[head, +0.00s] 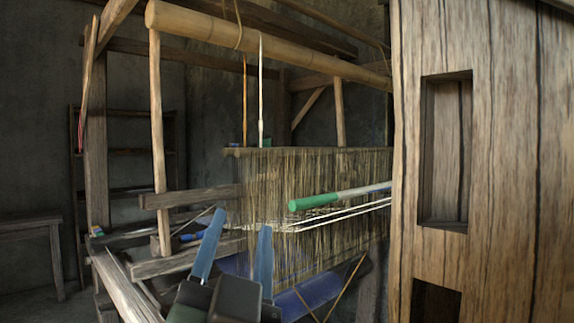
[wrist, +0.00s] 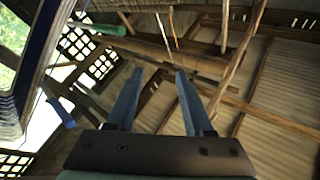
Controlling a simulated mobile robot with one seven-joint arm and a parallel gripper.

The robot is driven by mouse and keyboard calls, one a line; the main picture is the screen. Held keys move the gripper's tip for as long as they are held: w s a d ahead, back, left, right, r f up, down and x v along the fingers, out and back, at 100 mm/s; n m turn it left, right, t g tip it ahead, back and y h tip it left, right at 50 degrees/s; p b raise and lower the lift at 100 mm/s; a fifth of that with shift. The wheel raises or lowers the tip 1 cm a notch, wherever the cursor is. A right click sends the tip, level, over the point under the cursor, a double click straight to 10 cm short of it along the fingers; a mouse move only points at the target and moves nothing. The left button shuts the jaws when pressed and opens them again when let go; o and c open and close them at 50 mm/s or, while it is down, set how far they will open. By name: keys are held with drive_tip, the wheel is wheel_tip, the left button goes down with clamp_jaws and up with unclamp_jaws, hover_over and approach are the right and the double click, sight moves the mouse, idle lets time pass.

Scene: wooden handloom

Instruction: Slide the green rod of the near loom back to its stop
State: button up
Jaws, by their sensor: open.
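The green rod (head: 315,201) sticks out in front of the loom's hanging threads (head: 325,170) in the head view. Its green end points left, and its pale grey-white length runs right until the wooden panel hides it. In the wrist view the green rod (wrist: 97,28) shows at the upper left. My gripper (head: 237,230) is open and empty, its two blue fingers pointing up, below and left of the green end and apart from it. In the wrist view my gripper (wrist: 158,75) has clear space between its fingertips.
Loom beams (head: 195,197) run at the left, with a thick round beam (head: 260,38) overhead. Thin white rods (head: 340,213) lie below the green rod. A blue cloth (head: 315,292) hangs low. A wooden bench (head: 30,222) stands far left.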

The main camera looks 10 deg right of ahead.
sight(306, 202)
drive_tip(key=w+d+r+m+g+h+p, duration=0.3)
drive_tip(key=m+g+p, duration=0.6)
drive_tip(key=p, duration=1.5)
drive_tip(key=w+d+m+h, duration=0.1)
drive_tip(key=w+m+h, duration=0.1)
drive_tip(key=w+m, duration=0.1)
drive_tip(key=shift+w+d+g, duration=0.15)
drive_tip(key=shift+w+g, duration=0.1)
drive_tip(key=shift+g, duration=0.15)
drive_tip(key=p+x, duration=0.3)
drive_tip(key=x, duration=1)
drive_tip(key=shift+s+d+r, duration=0.1)
drive_tip(key=shift+d, duration=0.05)
clamp_jaws()
